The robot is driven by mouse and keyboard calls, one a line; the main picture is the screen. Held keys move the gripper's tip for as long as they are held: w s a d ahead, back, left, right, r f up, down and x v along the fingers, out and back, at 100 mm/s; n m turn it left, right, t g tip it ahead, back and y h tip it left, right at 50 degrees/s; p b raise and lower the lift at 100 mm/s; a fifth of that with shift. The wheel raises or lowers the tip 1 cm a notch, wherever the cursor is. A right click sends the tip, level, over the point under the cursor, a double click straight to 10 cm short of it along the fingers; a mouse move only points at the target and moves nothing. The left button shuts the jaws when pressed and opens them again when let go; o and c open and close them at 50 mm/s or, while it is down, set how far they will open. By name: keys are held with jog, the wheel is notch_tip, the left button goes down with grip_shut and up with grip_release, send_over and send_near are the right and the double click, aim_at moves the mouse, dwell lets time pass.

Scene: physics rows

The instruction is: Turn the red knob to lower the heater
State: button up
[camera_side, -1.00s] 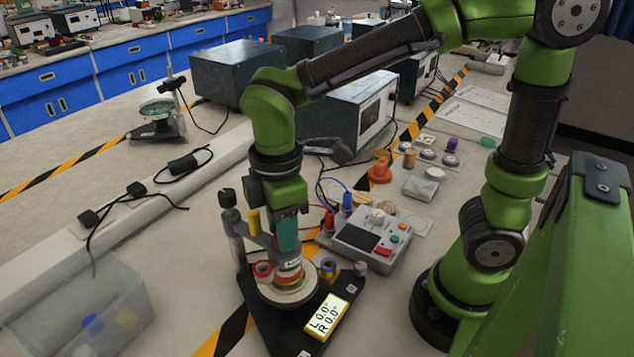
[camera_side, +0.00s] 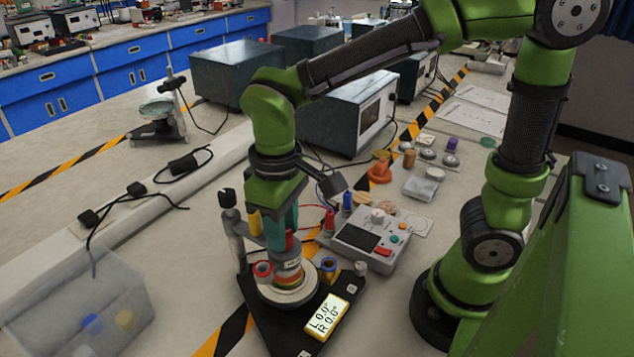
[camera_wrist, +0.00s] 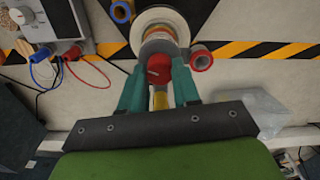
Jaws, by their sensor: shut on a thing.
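The red knob (camera_wrist: 159,68) sits on top of a round stacked unit, between the two teal fingers of my gripper (camera_wrist: 158,76). The fingers are shut on the knob. In the side view my gripper (camera_side: 283,236) points straight down onto the stack, and a bit of the red knob (camera_side: 289,240) shows between the fingers. Below it are orange and green bands and a pale round disc (camera_side: 288,297), standing on a black base (camera_side: 263,323). A lit yellow-framed display (camera_side: 326,316) on the base reads L 0.0°, R 0.0°.
Red (camera_side: 262,270) and blue-yellow (camera_side: 328,268) sockets flank the stack, with a post (camera_side: 228,200) behind. A grey control box (camera_side: 364,237) with wires stands to the right. A clear bin (camera_side: 95,310) lies left, with bare bench between.

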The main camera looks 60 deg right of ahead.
jog(key=shift+m, duration=0.6)
jog(key=o, duration=1.1)
jog(key=shift+c, duration=0.2)
notch_tip(320, 180, up, 17)
jog(key=s+d+f+m+t+y, duration=0.1)
jog(key=d+f+m+t, duration=0.1)
jog(key=d+f, duration=0.3)
jog(key=s+d+f+m+t+y, duration=0.1)
jog(key=s+d+f+m+t, duration=0.1)
jog(key=d+f+t, duration=0.3)
jog(key=shift+s+d+f+m, duration=0.3)
jog(key=shift+d+f, duration=0.05)
jog(key=shift+d, duration=0.5)
